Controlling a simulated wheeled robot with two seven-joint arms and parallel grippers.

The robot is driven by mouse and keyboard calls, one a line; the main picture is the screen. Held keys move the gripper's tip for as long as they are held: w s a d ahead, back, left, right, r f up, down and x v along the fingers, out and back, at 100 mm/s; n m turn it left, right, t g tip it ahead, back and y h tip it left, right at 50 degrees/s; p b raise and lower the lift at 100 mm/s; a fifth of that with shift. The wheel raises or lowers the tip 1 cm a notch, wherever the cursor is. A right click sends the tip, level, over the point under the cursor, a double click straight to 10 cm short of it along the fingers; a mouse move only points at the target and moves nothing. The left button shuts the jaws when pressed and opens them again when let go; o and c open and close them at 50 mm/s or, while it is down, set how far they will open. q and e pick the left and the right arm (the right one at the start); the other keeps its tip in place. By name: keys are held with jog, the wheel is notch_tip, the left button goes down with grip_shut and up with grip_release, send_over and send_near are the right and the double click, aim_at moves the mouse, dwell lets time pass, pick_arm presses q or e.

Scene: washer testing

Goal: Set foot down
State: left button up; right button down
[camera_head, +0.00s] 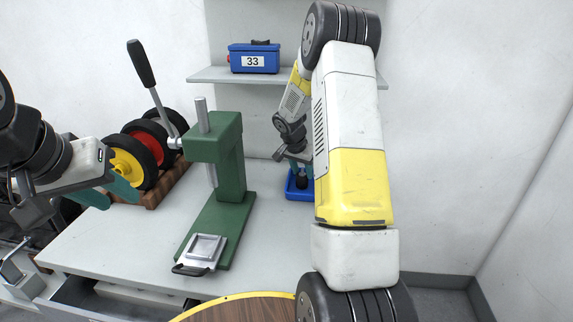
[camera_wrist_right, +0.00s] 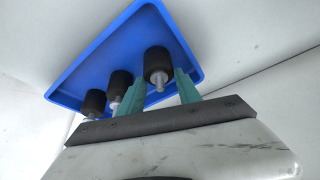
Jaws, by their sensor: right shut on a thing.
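My right gripper (camera_wrist_right: 171,90) is shut on a black cylindrical foot with a metal stud (camera_wrist_right: 157,62), at the blue tray (camera_wrist_right: 112,37). In the right wrist view the foot is between the teal fingers, over the tray; I cannot tell whether it touches the tray floor. Two more black feet (camera_wrist_right: 121,80) (camera_wrist_right: 94,100) are in the tray to its left. In the head view the held foot (camera_head: 301,182) shows small above the blue tray (camera_head: 292,192), partly hidden by my right arm. My left gripper (camera_head: 122,190) is at the left, near the wheels; its fingertips are unclear.
A green press (camera_head: 230,165) with a long lever stands mid-table, its metal plate (camera_head: 205,248) at the front. Several wheels (camera_head: 128,160) sit in a wooden rack at left. A blue box marked 33 (camera_head: 262,48) is on the shelf. The table front left (camera_head: 110,240) is clear.

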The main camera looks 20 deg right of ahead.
jog(key=c, duration=0.8)
grip_release()
jog(key=shift+f, duration=0.1)
jog(key=shift+c, duration=0.2)
jog(key=v, duration=1.2)
jog(key=s+a+r+n+t+y, duration=0.2)
jog(key=s+a+r+n, duration=0.35)
jog(key=s+r, duration=0.75)
jog(key=s+a+n+y, duration=0.1)
jog(key=s+a, duration=0.3)
jog(key=s, duration=0.4)
jog(key=s+a+n+t+y, duration=0.1)
jog(key=s+a+n+y, duration=0.1)
jog(key=s, duration=0.7)
jog(key=a+r+n, duration=0.1)
jog(key=a, duration=0.1)
jog(key=shift+s+a+n, duration=0.15)
jog(key=shift+a+n, duration=0.1)
jog(key=shift+n, duration=0.1)
